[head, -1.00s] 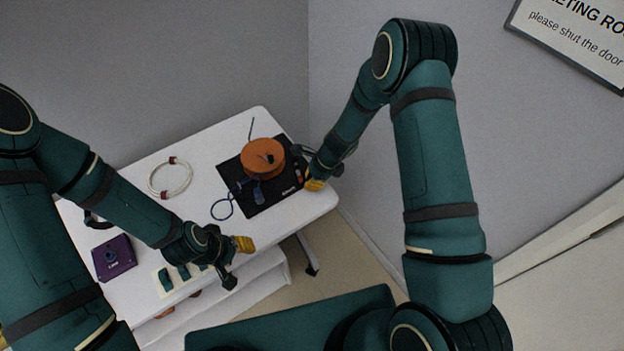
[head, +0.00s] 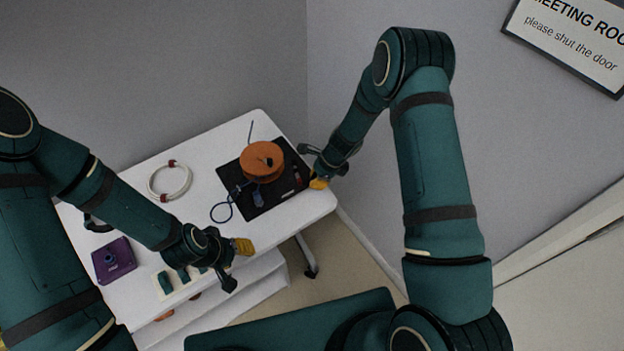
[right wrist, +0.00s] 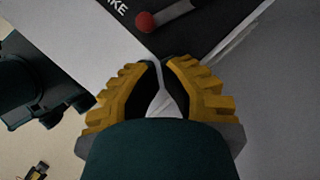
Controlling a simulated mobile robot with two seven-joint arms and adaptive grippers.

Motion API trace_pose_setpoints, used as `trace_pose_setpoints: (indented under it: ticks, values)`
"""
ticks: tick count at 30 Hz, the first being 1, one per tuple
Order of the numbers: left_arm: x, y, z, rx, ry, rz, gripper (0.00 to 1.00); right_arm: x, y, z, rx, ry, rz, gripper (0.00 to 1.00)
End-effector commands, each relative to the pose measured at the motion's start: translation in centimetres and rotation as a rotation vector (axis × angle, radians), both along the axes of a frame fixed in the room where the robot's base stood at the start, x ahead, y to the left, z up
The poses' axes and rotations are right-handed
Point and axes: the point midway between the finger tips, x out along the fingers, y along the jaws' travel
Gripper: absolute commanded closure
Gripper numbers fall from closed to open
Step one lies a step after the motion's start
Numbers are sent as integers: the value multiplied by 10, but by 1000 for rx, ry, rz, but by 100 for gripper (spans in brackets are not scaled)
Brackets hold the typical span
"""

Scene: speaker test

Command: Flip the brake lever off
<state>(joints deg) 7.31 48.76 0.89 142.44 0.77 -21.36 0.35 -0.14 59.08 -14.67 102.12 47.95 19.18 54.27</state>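The brake lever (right wrist: 145,21) has a red ball knob on a grey arm, on a black board (head: 282,200) lettered "...KE" in the right wrist view. The arm's far end is cut off by the top edge. In the head view the lever (head: 297,171) is a small reddish mark near the board's right edge. My right gripper (head: 318,184) is beside that edge, apart from the knob.
An orange spool (head: 262,153) and a blue cable (head: 222,212) are on or beside the board. A white cable coil (head: 168,181), a purple box (head: 114,260) and a pale switch panel (head: 172,281) are on the white table (head: 200,160). A wall is close on the right.

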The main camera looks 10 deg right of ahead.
Motion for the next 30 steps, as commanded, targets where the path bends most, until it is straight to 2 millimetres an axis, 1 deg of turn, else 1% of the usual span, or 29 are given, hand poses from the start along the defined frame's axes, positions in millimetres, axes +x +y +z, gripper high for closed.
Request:
trace_pose_setpoints:
  ticks: [1,3,6,9,12,15,18,21,30]
  values:
    - [-1,0,-1,0,1,0,52,-1,-10,0,-1,0,-4,100]
    - [-1,0,-2,0,2,-2,52,-3,-21,0,-1,-1,0,100]
    - [0,0,4,0,0,0,52,-6,-26,27,-1,-4,4,100]
    - [2,0,8,1,-4,3,52,-9,-34,48,-1,-3,3,100]
    - [3,1,11,2,-7,5,52,-11,-40,65,0,-4,4,100]
    - [3,1,13,2,-8,6,52,-14,-45,78,-1,-2,3,100]
    - [4,1,15,2,-8,6,52,-15,-49,87,1,-1,3,100]
    - [4,1,16,1,-8,6,52,-17,-50,92,0,-1,4,100]
    - [4,1,15,1,-9,7,52,-17,-51,93,0,1,4,100]
